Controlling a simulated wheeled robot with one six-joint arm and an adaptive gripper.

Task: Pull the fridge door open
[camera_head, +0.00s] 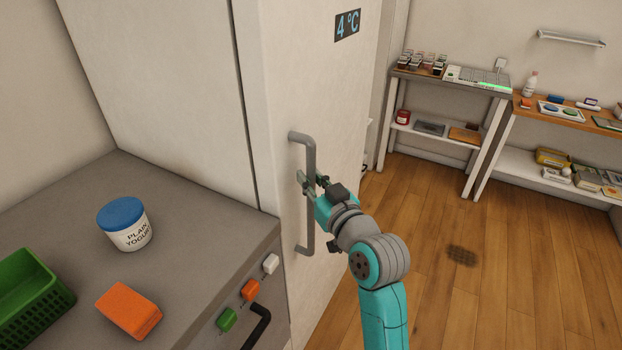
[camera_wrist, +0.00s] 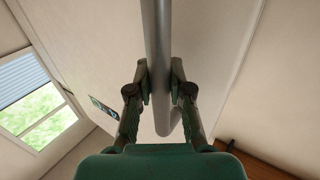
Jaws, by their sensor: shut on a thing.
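The fridge door (camera_head: 345,100) is a tall off-white panel with a dark "4 °C" display near its top. A thin dark seam runs between the door and the fridge body (camera_head: 165,75); I see no wide gap there. A grey vertical bar handle (camera_head: 309,152) is on the door front. My gripper (camera_head: 311,184) is at about the middle of the handle. In the wrist view, the handle (camera_wrist: 156,35) passes between the two fingers of my gripper (camera_wrist: 160,82), which are shut on it from both sides. The fridge's inside is hidden.
A grey counter (camera_head: 185,195) stands at left, with a yogurt tub (camera_head: 128,225), an orange block (camera_head: 129,311) and a green basket (camera_head: 30,290). A dark handle (camera_head: 259,328) sticks out of its front.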

